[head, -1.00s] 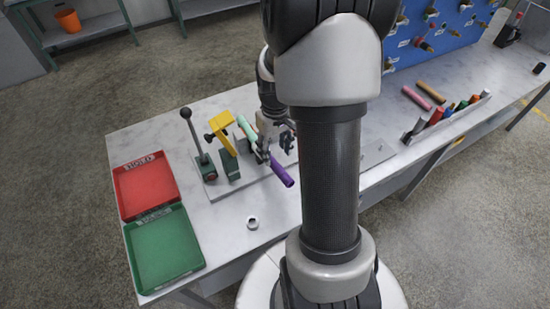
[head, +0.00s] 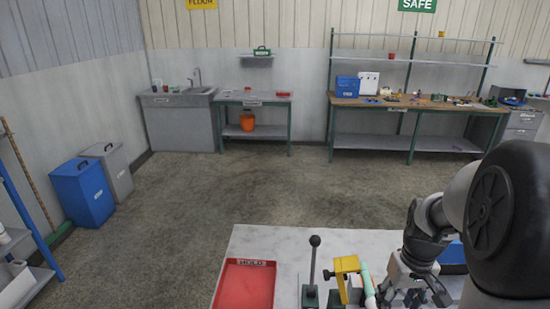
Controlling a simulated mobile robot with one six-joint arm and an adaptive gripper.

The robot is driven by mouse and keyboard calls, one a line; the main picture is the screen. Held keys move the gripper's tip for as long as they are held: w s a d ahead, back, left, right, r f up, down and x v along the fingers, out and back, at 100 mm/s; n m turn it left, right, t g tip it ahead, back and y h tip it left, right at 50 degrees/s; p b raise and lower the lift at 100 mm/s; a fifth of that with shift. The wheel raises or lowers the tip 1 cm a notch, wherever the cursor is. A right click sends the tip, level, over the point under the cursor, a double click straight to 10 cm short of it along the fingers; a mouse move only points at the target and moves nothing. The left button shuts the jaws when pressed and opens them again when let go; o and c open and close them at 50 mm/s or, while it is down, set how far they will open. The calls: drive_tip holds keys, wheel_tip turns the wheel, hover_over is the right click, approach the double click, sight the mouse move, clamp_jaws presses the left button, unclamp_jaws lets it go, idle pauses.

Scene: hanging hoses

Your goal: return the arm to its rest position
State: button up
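My arm comes in at the right edge of the head view, with its wrist bent down over the grey table (head: 275,243). My gripper (head: 408,296) points down at the bottom edge, just right of a mint-green hose (head: 369,286). Its fingertips are cut off or too unclear to show whether they are apart or hold anything. The yellow clamp (head: 346,266) and a black-knobbed lever (head: 313,262) stand left of the hose.
A red tray (head: 245,285) marked HOLD lies on the table, left of the lever. A blue panel (head: 453,253) shows behind my wrist. Open floor lies beyond the table. A sink, benches and blue and grey bins (head: 83,192) line the far walls.

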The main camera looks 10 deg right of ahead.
drive_tip(key=s+a+r+t, duration=0.2)
drive_tip(key=s+a+r, duration=0.1)
drive_tip(key=a+r, duration=0.65)
drive_tip(key=s+a+r+n+t, duration=0.1)
drive_tip(key=s+a+r, duration=0.3)
drive_tip(key=s+a, duration=0.5)
drive_tip(key=shift+s+a+r+n+t, duration=0.25)
drive_tip(key=shift+s+a+n+t, duration=0.15)
drive_tip(key=shift+a+t, duration=0.55)
drive_tip(key=shift+a, duration=0.1)
